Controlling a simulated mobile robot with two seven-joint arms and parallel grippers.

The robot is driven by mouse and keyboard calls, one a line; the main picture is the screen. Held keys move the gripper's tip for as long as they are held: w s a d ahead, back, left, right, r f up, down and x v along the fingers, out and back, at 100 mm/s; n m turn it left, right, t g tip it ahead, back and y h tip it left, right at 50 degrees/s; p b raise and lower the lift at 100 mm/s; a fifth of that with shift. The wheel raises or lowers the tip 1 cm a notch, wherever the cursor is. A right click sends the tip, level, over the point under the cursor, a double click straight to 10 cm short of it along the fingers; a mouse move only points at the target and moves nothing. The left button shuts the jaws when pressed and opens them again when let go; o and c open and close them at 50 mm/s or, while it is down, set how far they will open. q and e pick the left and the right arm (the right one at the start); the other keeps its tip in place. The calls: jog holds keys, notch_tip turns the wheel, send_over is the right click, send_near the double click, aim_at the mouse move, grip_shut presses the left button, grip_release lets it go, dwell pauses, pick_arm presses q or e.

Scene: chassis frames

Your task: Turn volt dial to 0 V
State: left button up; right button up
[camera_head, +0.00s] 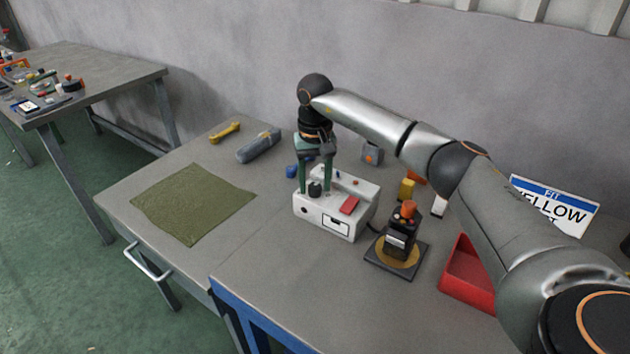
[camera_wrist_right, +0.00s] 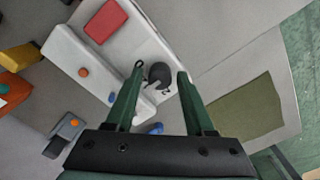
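The white power box (camera_head: 322,218) stands on the grey workbench, with a red block (camera_head: 349,205) on top and a small panel on its front. Its black dial (camera_head: 315,189) is a round knob on the top; it also shows in the right wrist view (camera_wrist_right: 160,76). My right gripper (camera_head: 312,186) points down over the box, its green fingers open on either side of the dial. In the right wrist view the fingertips (camera_wrist_right: 161,72) show gaps to the knob. The dial's setting is too small to read. My left gripper is not in view.
A black device with an orange top (camera_head: 404,222) stands on a square base right of the box. A red bin (camera_head: 464,270) is farther right. A green mat (camera_head: 192,202) lies left. A grey tool (camera_head: 258,146) and small blue part (camera_head: 292,171) lie behind.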

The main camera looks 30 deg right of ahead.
grip_shut()
dwell(0.5)
jog(key=shift+r+m+p, duration=0.15)
jog(key=shift+m+p, duration=0.35)
jog(key=shift+m, duration=0.5)
jog(key=m+p, duration=0.1)
jog(key=m, duration=0.2)
jog(key=shift+m, duration=0.3)
jog(key=m+p, duration=0.1)
jog(key=m, duration=0.2)
jog(key=shift+w, duration=0.1)
jog(key=shift+m, duration=1.7)
jog(key=shift+p, duration=0.3)
